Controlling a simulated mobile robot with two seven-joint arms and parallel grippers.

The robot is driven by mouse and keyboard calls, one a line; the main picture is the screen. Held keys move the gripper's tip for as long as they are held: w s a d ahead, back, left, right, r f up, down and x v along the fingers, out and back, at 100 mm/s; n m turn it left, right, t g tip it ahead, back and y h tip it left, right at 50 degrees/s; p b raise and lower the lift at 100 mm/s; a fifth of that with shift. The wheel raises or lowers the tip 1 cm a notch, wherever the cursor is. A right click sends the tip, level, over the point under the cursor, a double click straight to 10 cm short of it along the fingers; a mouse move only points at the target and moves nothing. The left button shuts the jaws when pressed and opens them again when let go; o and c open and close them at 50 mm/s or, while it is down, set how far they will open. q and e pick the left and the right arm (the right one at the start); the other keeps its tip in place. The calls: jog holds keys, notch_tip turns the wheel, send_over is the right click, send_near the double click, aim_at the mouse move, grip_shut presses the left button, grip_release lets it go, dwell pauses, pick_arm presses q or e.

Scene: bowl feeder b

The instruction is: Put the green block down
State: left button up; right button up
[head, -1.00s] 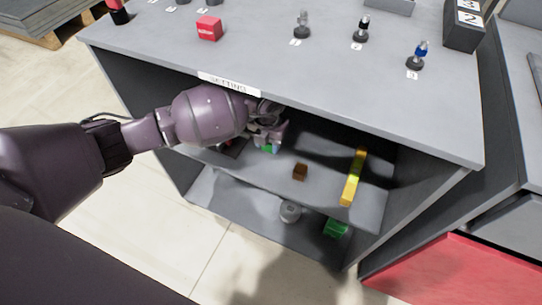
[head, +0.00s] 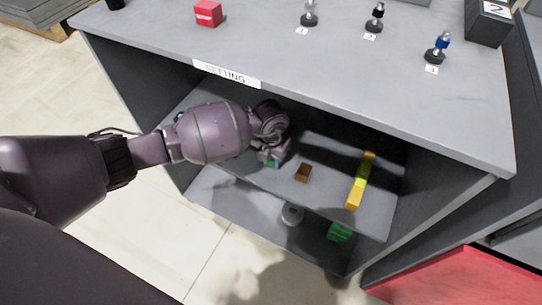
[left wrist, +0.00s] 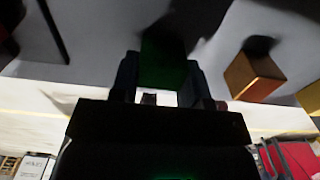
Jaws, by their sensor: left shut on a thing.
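My left gripper (head: 274,158) reaches into the open front of the grey cabinet, over its upper shelf (head: 325,205). It is shut on the green block (head: 271,163), which shows only as a small patch below the fingers in the head view. In the left wrist view the dark green block (left wrist: 165,65) sits between the two fingers. I cannot tell whether the block touches the shelf. My right gripper is not in view.
A small brown-orange block (head: 303,172) stands just right of the gripper. A yellow bar (head: 360,182) lies further right on the same shelf. The lower shelf holds a grey round part (head: 292,214) and green blocks (head: 339,232). The cabinet top (head: 300,65) overhangs the arm.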

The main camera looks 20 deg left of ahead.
pick_arm(q)
jog(key=o, duration=1.1)
jog(key=shift+f, duration=0.1)
jog(key=shift+c, duration=0.2)
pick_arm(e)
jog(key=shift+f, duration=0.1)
pick_arm(q)
jog(key=shift+r, duration=0.5)
notch_tip(320, 180, up, 6)
jog(key=p, duration=0.2)
jog(key=shift+w+r+p, duration=0.1)
jog(key=shift+r+p, duration=0.05)
jog(key=shift+p, duration=0.2)
jog(key=shift+r, duration=0.4)
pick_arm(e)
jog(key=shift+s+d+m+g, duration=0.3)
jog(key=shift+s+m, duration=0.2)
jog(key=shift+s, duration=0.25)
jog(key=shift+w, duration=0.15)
